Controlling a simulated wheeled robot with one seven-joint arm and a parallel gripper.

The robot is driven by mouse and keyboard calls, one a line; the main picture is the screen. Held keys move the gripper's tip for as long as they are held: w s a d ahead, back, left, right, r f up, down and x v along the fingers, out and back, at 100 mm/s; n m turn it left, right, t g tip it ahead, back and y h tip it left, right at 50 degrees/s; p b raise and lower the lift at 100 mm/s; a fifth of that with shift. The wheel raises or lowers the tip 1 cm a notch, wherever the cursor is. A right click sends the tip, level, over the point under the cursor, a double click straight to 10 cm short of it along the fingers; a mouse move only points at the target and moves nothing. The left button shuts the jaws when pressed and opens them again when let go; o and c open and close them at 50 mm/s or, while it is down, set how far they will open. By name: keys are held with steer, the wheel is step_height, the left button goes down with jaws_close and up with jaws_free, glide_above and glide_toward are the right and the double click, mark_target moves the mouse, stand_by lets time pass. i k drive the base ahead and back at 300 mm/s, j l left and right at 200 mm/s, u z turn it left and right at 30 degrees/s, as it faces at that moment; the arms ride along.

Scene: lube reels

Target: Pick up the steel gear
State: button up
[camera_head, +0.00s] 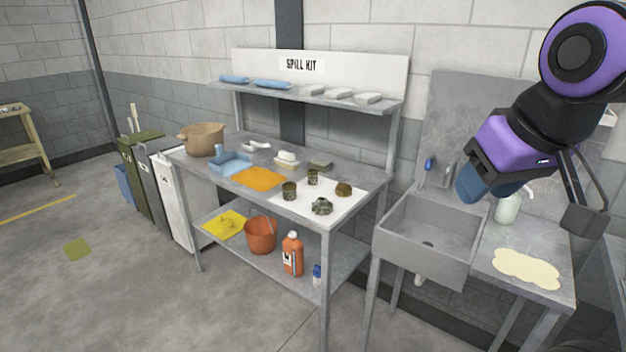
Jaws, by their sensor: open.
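Several small dark metal parts lie on a white mat (300,211) at the right end of the grey workbench. The one nearest the front edge has a notched outline and looks most like the steel gear (322,206), though the parts are too small to be sure. A dark cylinder-like part (289,190), a smaller upright part (312,177) and a rounded brownish part (343,189) lie close by. My gripper (482,184) is at the right, above the sink area, well away from the mat.
A sink (430,240) and a soap bottle (508,208) stand right.

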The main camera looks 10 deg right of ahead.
mark_target(322, 206)
steer(key=i+j, duration=0.25)
steer(key=i, duration=0.15)
steer(key=i+j, duration=0.5)
steer(key=i, duration=0.25)
